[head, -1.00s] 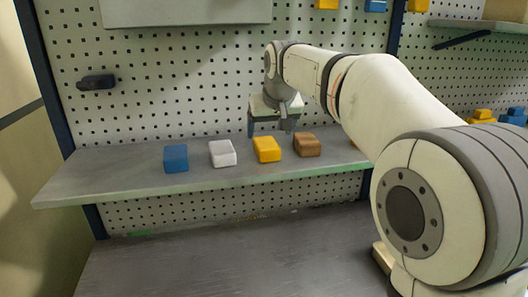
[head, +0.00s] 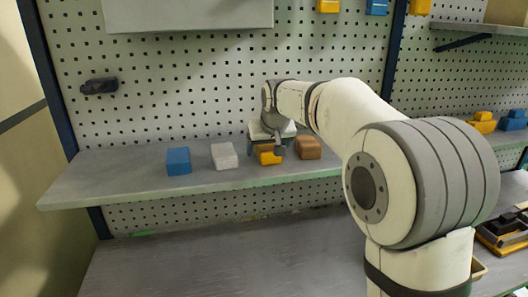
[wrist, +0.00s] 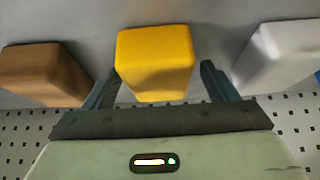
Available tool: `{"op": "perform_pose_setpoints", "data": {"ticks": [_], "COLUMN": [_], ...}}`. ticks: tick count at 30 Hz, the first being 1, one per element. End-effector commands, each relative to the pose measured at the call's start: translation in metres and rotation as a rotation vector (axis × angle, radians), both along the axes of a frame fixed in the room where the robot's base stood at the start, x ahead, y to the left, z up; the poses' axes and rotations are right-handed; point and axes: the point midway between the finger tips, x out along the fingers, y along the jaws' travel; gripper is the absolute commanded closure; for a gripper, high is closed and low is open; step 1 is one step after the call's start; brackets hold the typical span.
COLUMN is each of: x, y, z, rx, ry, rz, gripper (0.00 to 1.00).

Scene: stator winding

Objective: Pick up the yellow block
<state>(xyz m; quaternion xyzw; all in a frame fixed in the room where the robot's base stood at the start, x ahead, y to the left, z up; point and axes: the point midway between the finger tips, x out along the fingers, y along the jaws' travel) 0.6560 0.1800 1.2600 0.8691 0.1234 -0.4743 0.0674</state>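The yellow block (head: 268,155) sits on the grey shelf (head: 100,188), between the white block (head: 224,155) and the brown block (head: 308,147). My gripper (head: 267,151) is down at the yellow block and partly covers it in the head view. In the wrist view my gripper (wrist: 155,85) is open. One finger is on each side of the yellow block (wrist: 155,58), with a gap showing on the right and a smaller one on the left. The brown block (wrist: 42,73) is close outside the left finger, and the white block (wrist: 280,52) is outside the right one.
A blue block (head: 178,161) stands at the left on the same shelf. A perforated panel (head: 180,80) rises behind the shelf. A dark fixture (head: 99,86) is mounted on it at the left. The shelf's left end is bare.

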Motion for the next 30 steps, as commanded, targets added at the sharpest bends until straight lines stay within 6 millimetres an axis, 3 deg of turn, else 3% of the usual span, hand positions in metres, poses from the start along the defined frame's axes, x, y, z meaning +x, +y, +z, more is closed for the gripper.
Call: {"op": "perform_pose_setpoints", "data": {"ticks": [19,30], "x": [0.0001,0.0006], "y": [-0.0009,-0.0012], "z": [0.0003,0.0083], "rx": [0.000,0.001], "ry": [0.000,-0.002], "rz": [-0.001,-0.002], "gripper": [0.74,0.74]}}
